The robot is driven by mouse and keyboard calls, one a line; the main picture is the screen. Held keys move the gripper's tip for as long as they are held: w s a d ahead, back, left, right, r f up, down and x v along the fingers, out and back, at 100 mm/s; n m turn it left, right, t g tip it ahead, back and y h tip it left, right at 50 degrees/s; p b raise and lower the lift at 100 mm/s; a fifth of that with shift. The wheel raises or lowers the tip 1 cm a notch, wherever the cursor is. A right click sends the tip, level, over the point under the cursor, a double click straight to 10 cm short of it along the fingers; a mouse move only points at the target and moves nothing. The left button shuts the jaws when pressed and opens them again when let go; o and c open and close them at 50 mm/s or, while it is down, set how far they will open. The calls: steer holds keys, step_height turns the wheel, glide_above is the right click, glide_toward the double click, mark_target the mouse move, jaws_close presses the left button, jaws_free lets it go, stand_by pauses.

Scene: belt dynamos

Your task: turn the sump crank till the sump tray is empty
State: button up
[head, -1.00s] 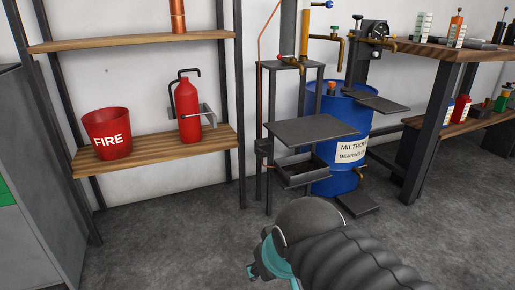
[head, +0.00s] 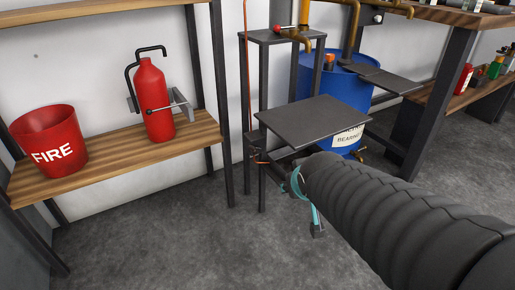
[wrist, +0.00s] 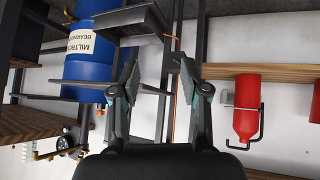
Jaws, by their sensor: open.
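A dark metal stand holds a flat dark plate (head: 312,121). Below the plate, a dark tray, seemingly the sump tray, is mostly hidden by the plate and my arm; the upside-down wrist view shows it as a dark trough (wrist: 130,18). Its contents cannot be seen. A small dark box (head: 256,137) with a thin orange piece (head: 260,157) sits on the stand's left post; I cannot tell whether this is the sump crank. My gripper (head: 301,207) is open and empty, in front of and below the plate. Its fingers spread apart in the wrist view (wrist: 160,80), with the stand behind them.
A blue barrel (head: 332,85) stands behind the plate. At left, a wooden shelf (head: 110,160) carries a red fire bucket (head: 48,140) and a fire extinguisher (head: 154,98). A workbench (head: 455,14) is at right. The floor in front is clear.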

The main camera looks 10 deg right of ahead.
steer(key=w+d+f+n+t, duration=0.1)
steer(key=w+f+t, duration=0.1)
steer(key=w, duration=0.3)
steer(key=w+d+f+t, duration=0.1)
steer(key=w+d+f, duration=0.1)
steer(key=w, duration=0.4)
steer(key=n+t+y+p, duration=0.2)
steer(key=t+y, duration=0.4)
steer(key=y, duration=0.1)
glide_toward(256, 152)
steer(key=x, duration=1)
steer(key=shift+w+f, duration=0.1)
steer(key=shift+w, duration=0.05)
jaws_close()
